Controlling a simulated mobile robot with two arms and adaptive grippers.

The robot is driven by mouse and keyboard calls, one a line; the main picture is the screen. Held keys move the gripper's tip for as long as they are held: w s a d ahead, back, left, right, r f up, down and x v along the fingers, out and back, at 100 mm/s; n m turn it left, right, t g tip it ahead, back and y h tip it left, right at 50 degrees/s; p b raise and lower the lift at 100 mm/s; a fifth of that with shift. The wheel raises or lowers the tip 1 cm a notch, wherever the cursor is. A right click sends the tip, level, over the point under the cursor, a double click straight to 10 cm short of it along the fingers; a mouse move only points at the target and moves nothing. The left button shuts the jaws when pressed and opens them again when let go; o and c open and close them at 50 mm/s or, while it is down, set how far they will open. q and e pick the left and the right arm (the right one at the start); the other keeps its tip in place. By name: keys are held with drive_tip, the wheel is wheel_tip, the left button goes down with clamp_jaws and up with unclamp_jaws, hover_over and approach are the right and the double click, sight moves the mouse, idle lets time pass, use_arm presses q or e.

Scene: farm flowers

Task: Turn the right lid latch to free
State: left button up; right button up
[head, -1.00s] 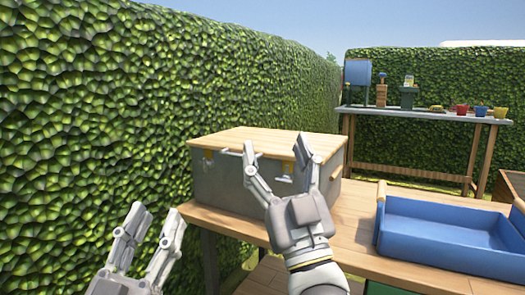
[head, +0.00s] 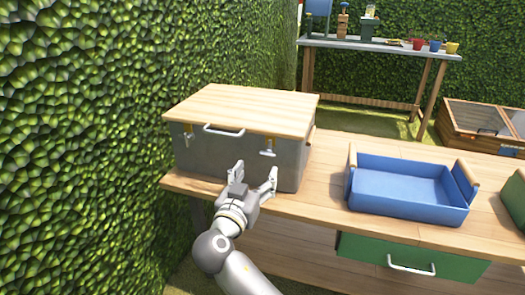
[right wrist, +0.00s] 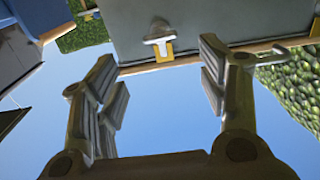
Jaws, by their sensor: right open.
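A grey box (head: 225,158) with a pale wooden lid (head: 240,104) stands on the wooden bench. The right lid latch (head: 269,146) is on the right of its front, a pale knob on a yellow plate. In the right wrist view this latch (right wrist: 158,39) shows its T-shaped knob, with its crossbar along the lid edge. A left latch (head: 189,141) is near the other corner. My right gripper (head: 255,172) is open and empty, in front of the box and a little below the right latch. In the right wrist view the latch appears between the fingertips, apart from them.
A pale handle (head: 223,130) sticks out from the lid's front between the latches. A blue tray (head: 408,208) stands to the right on the bench (head: 320,205), with bare wood between. A hedge (head: 80,120) rises close on the left. A potting table (head: 380,45) stands behind.

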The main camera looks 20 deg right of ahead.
sight(267, 155)
use_arm(q)
drive_tip(key=shift+t+h, duration=0.3)
drive_tip(key=shift+t, duration=0.6)
drive_tip(key=w, duration=0.1)
drive_tip(key=w+r, duration=0.1)
drive_tip(key=w+d, duration=0.1)
drive_tip(key=shift+w+d+r+b, duration=0.1)
drive_tip(key=shift+w+r+b, duration=0.1)
drive_tip(key=shift+r+b, duration=0.2)
use_arm(e)
drive_tip(key=x, duration=0.9)
drive_tip(key=shift+w+d, duration=0.15)
drive_tip(key=c, duration=1)
